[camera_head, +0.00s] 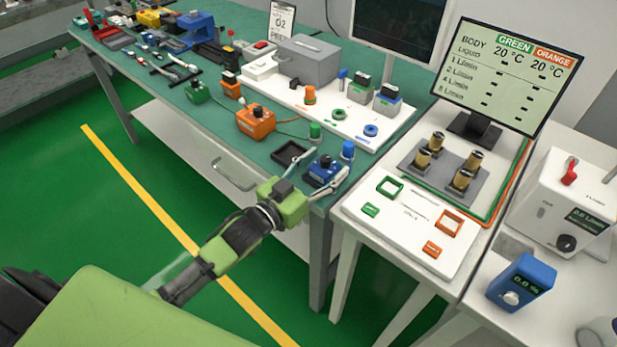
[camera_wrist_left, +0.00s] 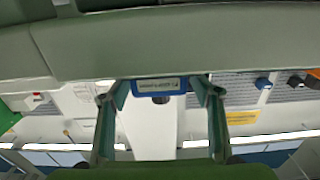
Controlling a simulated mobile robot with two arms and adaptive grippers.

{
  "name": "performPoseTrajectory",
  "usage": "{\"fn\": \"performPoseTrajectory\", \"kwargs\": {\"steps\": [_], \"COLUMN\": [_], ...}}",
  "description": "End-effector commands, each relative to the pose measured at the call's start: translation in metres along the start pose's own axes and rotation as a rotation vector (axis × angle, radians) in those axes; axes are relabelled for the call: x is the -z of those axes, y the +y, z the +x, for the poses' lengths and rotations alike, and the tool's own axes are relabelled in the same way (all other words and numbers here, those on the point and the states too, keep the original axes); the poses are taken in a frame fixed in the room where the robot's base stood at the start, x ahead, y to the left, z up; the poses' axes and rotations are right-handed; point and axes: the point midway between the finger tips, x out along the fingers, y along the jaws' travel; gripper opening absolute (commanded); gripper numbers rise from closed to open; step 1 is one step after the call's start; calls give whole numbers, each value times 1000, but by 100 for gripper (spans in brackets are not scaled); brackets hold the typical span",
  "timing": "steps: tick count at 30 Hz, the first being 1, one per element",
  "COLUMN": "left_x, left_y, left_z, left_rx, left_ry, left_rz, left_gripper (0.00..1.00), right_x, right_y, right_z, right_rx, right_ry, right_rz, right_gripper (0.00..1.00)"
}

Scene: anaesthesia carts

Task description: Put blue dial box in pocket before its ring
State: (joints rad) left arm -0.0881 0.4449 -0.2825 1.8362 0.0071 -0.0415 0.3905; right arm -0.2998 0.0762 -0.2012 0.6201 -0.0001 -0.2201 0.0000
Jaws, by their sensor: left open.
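The blue dial box (camera_head: 321,171), with a dark dial on top, is near the front right edge of the green table. My left gripper (camera_head: 334,166) is open, with its two fingers on either side of the box; I cannot tell whether they touch it. In the left wrist view a blue labelled face (camera_wrist_left: 160,86) shows between the fingers. A square black pocket (camera_head: 290,153) lies empty just left of the box. My right gripper is out of view.
A white table (camera_head: 412,270) with coloured frames is at the right.

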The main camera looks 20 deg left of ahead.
Motion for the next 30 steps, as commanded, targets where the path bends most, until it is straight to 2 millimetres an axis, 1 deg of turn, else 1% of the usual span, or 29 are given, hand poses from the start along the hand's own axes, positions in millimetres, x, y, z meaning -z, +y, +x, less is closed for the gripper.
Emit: {"fn": "performPoseTrajectory", "kwargs": {"steps": [3,12,18,24,30], "left_x": [-4,-3,-3,-1,0], "left_y": [1,1,0,0,0], "left_z": [-17,-71,-99,-113,-116], "left_rx": [-1,0,0,0,0], "left_ry": [-5,-5,-4,-2,-1], "left_rz": [-2,-1,0,0,0], "left_gripper": [58,58,58,58,58], "right_x": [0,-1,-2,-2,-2], "right_y": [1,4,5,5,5], "right_z": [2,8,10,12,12], "right_rx": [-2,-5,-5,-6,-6], "right_ry": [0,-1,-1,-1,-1], "right_rz": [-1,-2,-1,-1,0], "right_gripper": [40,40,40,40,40]}}
